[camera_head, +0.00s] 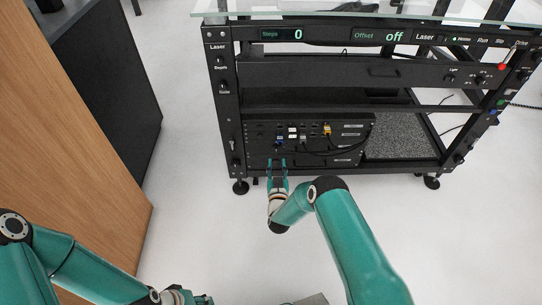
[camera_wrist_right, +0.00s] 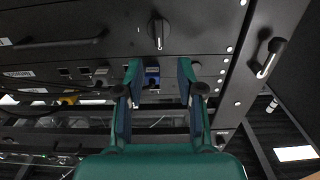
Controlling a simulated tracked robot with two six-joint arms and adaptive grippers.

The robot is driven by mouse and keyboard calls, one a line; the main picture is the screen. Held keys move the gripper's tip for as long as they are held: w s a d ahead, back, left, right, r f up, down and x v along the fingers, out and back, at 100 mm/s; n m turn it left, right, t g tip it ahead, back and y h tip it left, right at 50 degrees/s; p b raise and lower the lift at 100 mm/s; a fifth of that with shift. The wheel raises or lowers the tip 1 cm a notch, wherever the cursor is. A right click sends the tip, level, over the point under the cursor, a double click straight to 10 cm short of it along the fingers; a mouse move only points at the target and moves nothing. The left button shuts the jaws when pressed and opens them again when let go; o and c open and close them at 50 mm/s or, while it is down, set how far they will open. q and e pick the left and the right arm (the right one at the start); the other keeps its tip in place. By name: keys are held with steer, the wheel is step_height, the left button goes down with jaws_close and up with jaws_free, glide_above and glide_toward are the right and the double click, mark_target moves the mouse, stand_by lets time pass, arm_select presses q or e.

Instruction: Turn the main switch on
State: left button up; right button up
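A black rotary switch (camera_wrist_right: 159,30), which looks like the main switch, sits on the dark rack panel in the right wrist view. Its grip stands roughly upright in that picture. I cannot make out the switch in the head view. My right gripper (camera_head: 277,163) is in front of the lower left of the rack's low panel. In the right wrist view its two fingers (camera_wrist_right: 159,80) are spread with nothing between them, and the switch lies beyond the tips, between their lines. My left gripper (camera_head: 188,298) is only partly visible at the bottom edge, and its fingers cannot be made out.
A blue plug (camera_wrist_right: 152,77) shows between the fingers, on the panel. A yellow plug (camera_head: 327,130) and cables are to its right in the head view. A black handle (camera_wrist_right: 267,62) is on the rack frame. A wooden cabinet (camera_head: 70,130) stands left; floor between is clear.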

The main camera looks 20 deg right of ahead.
mark_target(276, 149)
steer(key=b+x, duration=0.2)
steer(key=x, duration=0.4)
steer(key=shift+f, duration=0.15)
steer(key=shift+w+d, duration=0.1)
steer(key=shift+w, duration=0.35)
